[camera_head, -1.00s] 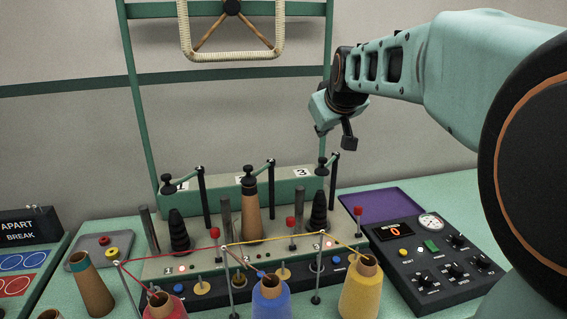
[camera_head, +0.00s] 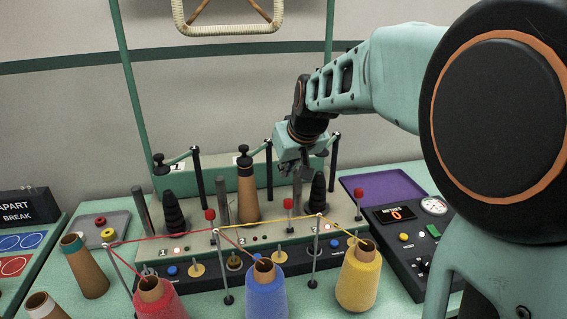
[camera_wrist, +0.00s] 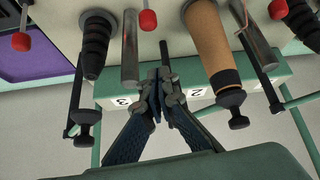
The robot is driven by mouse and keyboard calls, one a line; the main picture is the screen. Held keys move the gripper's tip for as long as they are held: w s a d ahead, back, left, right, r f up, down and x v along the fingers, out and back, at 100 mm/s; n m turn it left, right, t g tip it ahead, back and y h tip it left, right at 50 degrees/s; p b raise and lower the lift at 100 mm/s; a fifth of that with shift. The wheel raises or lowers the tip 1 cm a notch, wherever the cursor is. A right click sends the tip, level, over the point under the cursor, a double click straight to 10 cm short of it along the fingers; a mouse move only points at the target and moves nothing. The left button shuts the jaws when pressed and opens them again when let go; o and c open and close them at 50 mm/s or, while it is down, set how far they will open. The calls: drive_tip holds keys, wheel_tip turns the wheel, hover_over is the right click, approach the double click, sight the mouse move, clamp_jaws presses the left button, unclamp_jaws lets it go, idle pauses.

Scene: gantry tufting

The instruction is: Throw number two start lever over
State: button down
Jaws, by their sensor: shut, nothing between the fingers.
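The number two start lever, a thin stem with a red knob (camera_head: 288,203), stands just right of the middle spindle, which holds a brown cone (camera_head: 248,200). Its red knob also shows in the wrist view (camera_wrist: 148,20), near the top, beside a metal post. My gripper (camera_head: 307,176) hangs behind and above this lever, between the middle spindle and the right black spindle. In the wrist view my gripper (camera_wrist: 158,78) has its fingers together and empty, apart from the knob.
Similar red-knobbed levers stand left (camera_head: 210,214) and right (camera_head: 359,192). The black right spindle (camera_head: 318,195) is close to my gripper. Threads run over guide posts in front, from red, blue and yellow cones (camera_head: 357,280). A control box (camera_head: 408,225) sits at right.

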sight(289, 213)
drive_tip(key=x, duration=0.9)
drive_tip(key=s, duration=0.1)
drive_tip(key=s+d, duration=0.1)
drive_tip(key=s, duration=0.2)
drive_tip(key=shift+d+f, duration=0.15)
drive_tip(key=shift+d, duration=0.15)
drive_tip(key=shift+s+f+b, duration=0.1)
drive_tip(key=shift+b, duration=0.35)
